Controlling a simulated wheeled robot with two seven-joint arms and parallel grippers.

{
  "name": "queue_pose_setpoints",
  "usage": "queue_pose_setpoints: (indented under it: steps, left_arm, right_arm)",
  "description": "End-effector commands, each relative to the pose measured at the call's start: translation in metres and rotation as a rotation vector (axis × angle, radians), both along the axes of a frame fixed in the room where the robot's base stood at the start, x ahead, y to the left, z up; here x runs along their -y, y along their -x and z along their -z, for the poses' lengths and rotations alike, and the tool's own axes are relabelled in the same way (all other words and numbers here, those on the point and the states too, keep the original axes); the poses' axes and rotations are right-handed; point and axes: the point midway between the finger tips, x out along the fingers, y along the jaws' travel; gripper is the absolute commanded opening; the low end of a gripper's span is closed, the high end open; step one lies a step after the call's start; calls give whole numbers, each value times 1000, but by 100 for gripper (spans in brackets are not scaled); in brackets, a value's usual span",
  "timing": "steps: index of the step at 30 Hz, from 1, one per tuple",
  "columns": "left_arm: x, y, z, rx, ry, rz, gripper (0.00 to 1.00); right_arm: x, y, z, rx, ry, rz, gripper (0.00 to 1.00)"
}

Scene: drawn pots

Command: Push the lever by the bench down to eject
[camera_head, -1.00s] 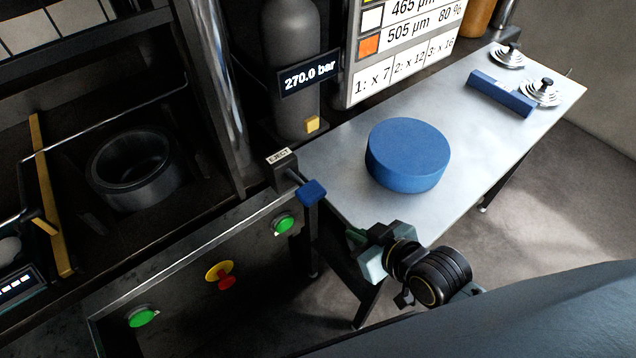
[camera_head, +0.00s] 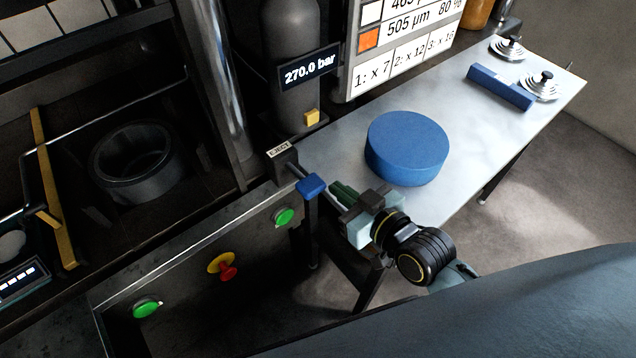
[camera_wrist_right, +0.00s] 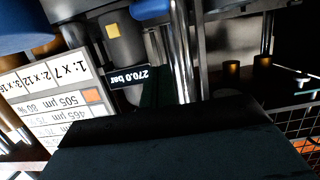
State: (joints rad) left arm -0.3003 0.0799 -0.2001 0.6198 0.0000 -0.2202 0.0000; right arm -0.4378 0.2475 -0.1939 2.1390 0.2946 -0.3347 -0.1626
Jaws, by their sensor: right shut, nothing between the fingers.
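The eject lever is a dark rod with a blue handle (camera_head: 311,186) at its end, jutting from a block with an EJECT label (camera_head: 279,150) at the near left corner of the bench (camera_head: 340,150). My right gripper (camera_head: 338,190) is shut and empty. Its green fingertips point left at the blue handle, a small gap to its right in the head view. I cannot tell whether they are at the same height. The right wrist view shows no lever; a large dark shape fills its lower part. My left gripper is not in view.
A blue round block (camera_head: 407,148) sits on the bench. A blue bar (camera_head: 500,88) and metal weights (camera_head: 541,86) lie at its far end. A grey cylinder (camera_head: 291,60) with a 270.0 bar display stands behind. Green buttons (camera_head: 284,217) and a red-yellow knob (camera_head: 222,265) are on the front panel.

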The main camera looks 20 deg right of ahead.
Motion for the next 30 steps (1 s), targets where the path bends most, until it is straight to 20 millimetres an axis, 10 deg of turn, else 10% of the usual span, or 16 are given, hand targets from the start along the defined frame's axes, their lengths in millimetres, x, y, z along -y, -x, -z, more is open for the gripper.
queue_pose_setpoints:
  steps: [11,30]
  left_arm:
    - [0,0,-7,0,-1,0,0]
    - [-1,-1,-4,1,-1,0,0]
  right_arm:
    - [-27,-73,17,1,-1,-1,0]
    - [-25,-69,59,-1,0,-1,0]
